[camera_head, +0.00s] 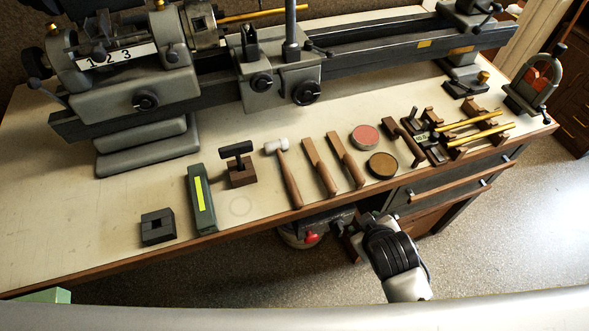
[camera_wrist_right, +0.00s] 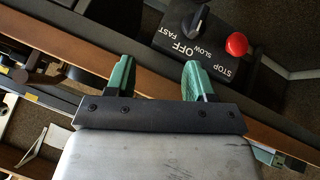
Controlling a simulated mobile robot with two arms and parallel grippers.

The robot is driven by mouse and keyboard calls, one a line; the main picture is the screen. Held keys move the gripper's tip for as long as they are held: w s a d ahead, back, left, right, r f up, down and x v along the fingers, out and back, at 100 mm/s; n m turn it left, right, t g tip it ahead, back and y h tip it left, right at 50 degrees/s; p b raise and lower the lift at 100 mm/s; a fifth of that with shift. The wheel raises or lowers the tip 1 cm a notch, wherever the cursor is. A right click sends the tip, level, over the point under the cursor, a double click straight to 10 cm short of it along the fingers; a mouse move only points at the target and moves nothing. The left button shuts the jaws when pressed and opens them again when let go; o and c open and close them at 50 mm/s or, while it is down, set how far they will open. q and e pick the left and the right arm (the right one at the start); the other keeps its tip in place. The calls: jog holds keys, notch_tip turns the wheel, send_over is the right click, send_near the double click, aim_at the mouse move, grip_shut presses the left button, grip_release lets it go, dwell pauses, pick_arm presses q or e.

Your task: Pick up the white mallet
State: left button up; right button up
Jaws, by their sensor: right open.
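The white mallet (camera_head: 290,176) lies on the bench in the head view, its white head toward the lathe and its brown wooden handle toward the front edge. My right gripper (camera_wrist_right: 158,68) shows in the wrist view with its two green fingers apart and nothing between them. In the head view my right arm is in front of the bench, to the right of the mallet and apart from it; its fingertips are hard to make out there. The mallet is not seen in the wrist view.
Two wooden tools (camera_head: 319,167) lie right of the mallet; a small stand (camera_head: 240,170) and a green box (camera_head: 200,203) lie left. A lathe (camera_head: 280,70) fills the back. A control box with a red knob (camera_wrist_right: 236,43) sits under the front edge. The bench's left is clear.

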jog(key=w+a+r+n+t+y, duration=0.1)
jog(key=w+a+r+n+t, duration=0.25)
jog(key=r, duration=0.35)
jog(key=w+a+r+n+t+y, duration=0.2)
jog(key=w+a+r+n+t, duration=0.15)
jog(key=r, duration=0.25)
jog(key=w+a+r+n+t+y, duration=0.1)
jog(key=w+a+r+n+t, duration=0.25)
jog(key=r, duration=0.35)
jog(key=s+a+r+n+g+y, duration=0.35)
jog(key=a+n+g+y, duration=0.2)
jog(key=n, duration=0.55)
jog(key=s+a+r+n+g+y, duration=0.2)
jog(key=a+r+n+g+y, duration=0.4)
jog(key=n, duration=0.6)
jog(key=s+a+r+n+g+y, duration=0.2)
jog(key=a+n+g+y, duration=0.2)
jog(key=a+n+y, duration=0.5)
jog(key=n+g+h, duration=0.3)
jog(key=n+h, duration=2.2)
jog(key=n, duration=0.2)
send_over(291, 181)
jog(key=shift+m, duration=0.25)
notch_tip(291, 181, down, 21)
jog(key=shift+s+f+p, duration=0.1)
jog(key=shift+p, duration=0.2)
notch_tip(291, 181, down, 6)
jog(key=shift+r+p, duration=0.25)
jog(key=shift+p, duration=0.9)
jog(key=shift+f, duration=0.3)
